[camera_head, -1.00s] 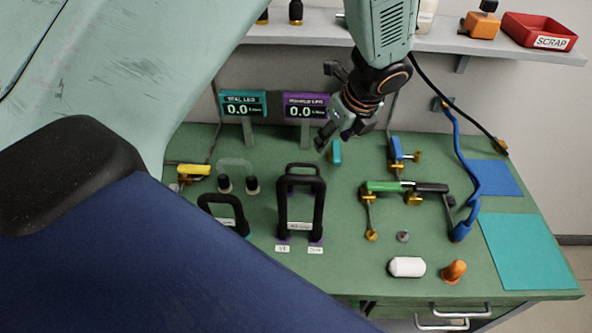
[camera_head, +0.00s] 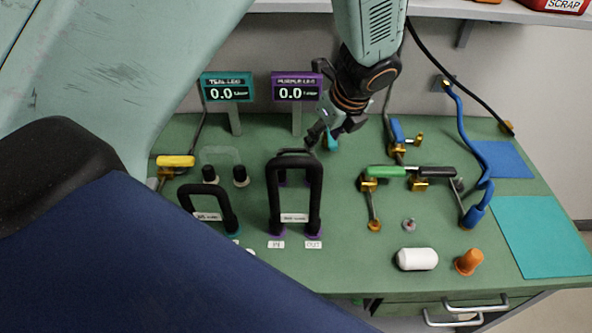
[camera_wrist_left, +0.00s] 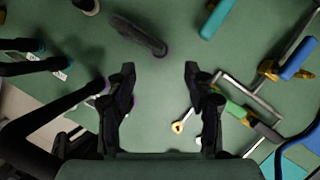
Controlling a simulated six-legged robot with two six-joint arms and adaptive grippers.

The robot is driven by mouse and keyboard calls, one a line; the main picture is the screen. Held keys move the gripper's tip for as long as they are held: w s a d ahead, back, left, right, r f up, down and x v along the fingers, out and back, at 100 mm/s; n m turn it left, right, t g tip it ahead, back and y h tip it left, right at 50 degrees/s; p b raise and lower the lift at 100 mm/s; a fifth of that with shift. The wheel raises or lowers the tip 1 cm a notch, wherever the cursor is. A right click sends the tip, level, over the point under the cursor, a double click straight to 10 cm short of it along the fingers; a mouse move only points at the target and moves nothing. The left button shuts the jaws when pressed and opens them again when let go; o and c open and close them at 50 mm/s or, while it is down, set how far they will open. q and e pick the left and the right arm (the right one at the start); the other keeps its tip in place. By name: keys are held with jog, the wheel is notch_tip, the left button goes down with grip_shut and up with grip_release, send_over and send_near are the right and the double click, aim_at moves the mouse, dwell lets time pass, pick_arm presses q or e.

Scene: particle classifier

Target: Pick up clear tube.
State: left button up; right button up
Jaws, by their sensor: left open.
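The clear tube (camera_head: 222,153) is a faint see-through arch with two black ends, standing at the back left of the green bench in the head view. My left gripper (camera_head: 322,138) hangs over the back middle of the bench, to the right of the clear tube and apart from it. It is open and empty. In the left wrist view, its two dark fingers (camera_wrist_left: 160,72) stand wide apart over bare green surface. I cannot make out the clear tube for sure in that view. My right gripper is not in view.
Teal (camera_head: 228,86) and purple (camera_head: 297,87) displays rise behind. Colored valve handles (camera_head: 385,172) and a blue hose (camera_head: 485,165) occupy the right.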

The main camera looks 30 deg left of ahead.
aim_at(314, 153)
pick_arm(q)
jog(key=shift+b+x, duration=0.6)
jog(key=shift+x, duration=0.45)
jog(key=b+x, duration=0.2)
jog(key=x, duration=0.3)
jog(key=shift+s+f, duration=0.15)
jog(key=shift+f, duration=0.05)
jog(key=shift+a+f, duration=0.15)
jog(key=shift+f, duration=0.1)
jog(key=b+x, duration=0.1)
jog(key=x, duration=0.4)
jog(key=shift+f+b, duration=0.15)
jog(key=shift+b, duration=0.15)
jog(key=shift+a+f, duration=0.15)
jog(key=shift+f, duration=0.2)
jog(key=shift+r, duration=0.1)
